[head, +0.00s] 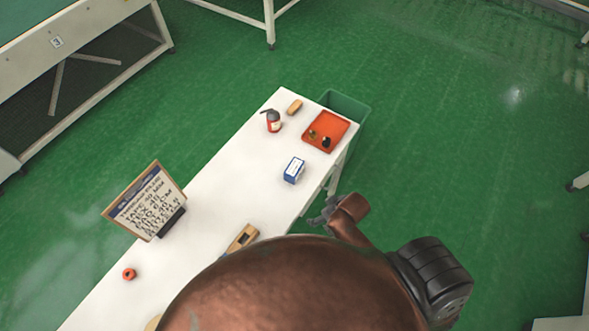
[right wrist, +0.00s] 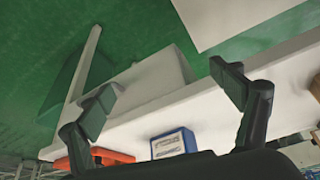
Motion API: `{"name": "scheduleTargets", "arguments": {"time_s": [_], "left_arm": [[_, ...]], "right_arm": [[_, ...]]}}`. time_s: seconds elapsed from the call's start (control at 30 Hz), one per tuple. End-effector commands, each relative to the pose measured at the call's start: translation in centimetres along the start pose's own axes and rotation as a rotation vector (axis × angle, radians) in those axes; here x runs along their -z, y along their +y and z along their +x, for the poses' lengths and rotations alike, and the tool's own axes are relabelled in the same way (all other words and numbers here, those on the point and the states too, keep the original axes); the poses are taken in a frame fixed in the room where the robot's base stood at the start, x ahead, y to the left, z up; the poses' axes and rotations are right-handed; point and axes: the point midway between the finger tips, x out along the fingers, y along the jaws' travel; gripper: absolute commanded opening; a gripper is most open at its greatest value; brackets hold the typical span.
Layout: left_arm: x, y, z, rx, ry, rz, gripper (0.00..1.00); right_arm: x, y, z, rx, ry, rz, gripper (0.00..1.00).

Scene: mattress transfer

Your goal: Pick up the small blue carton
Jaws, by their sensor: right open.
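The small blue carton (head: 293,170), blue and white, stands on the white table (head: 236,173) near its right edge. It also shows low in the right wrist view (right wrist: 173,143), beyond the dark gripper body, which hides its lower part. My right gripper (head: 322,215) is just off the table's right edge, below and to the right of the carton in the head view. In the right wrist view its two fingers (right wrist: 167,87) are spread wide with nothing between them, apart from the carton. My left gripper is not in view.
An orange tray (head: 344,122) with small dark items, a red extinguisher-like bottle (head: 272,121) and a tan block (head: 295,107) are beyond the carton. A green bin (head: 357,108) stands past the table. A wooden tool (head: 242,238), sign board (head: 146,201) and red ring (head: 129,273) are nearer.

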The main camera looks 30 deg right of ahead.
Motion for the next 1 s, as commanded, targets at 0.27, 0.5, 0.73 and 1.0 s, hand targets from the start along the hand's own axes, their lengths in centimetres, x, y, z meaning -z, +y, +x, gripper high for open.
{"name": "scheduleTargets", "arguments": {"time_s": [0.27, 0.5, 0.73, 1.0], "left_arm": [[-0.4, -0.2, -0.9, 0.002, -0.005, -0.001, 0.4], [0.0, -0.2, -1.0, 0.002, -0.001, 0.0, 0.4], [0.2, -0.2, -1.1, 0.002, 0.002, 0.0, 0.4], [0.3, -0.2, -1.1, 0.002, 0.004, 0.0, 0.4]], "right_arm": [[8.5, -4.1, -2.7, 0.115, 0.088, -0.193, 0.85], [13.5, -5.5, -1.6, 0.19, 0.088, -0.343, 0.85], [17.3, -1.9, -1.1, 0.195, 0.027, -0.406, 0.85], [19.5, 2.8, -1.8, 0.163, -0.017, -0.374, 0.85]]}}
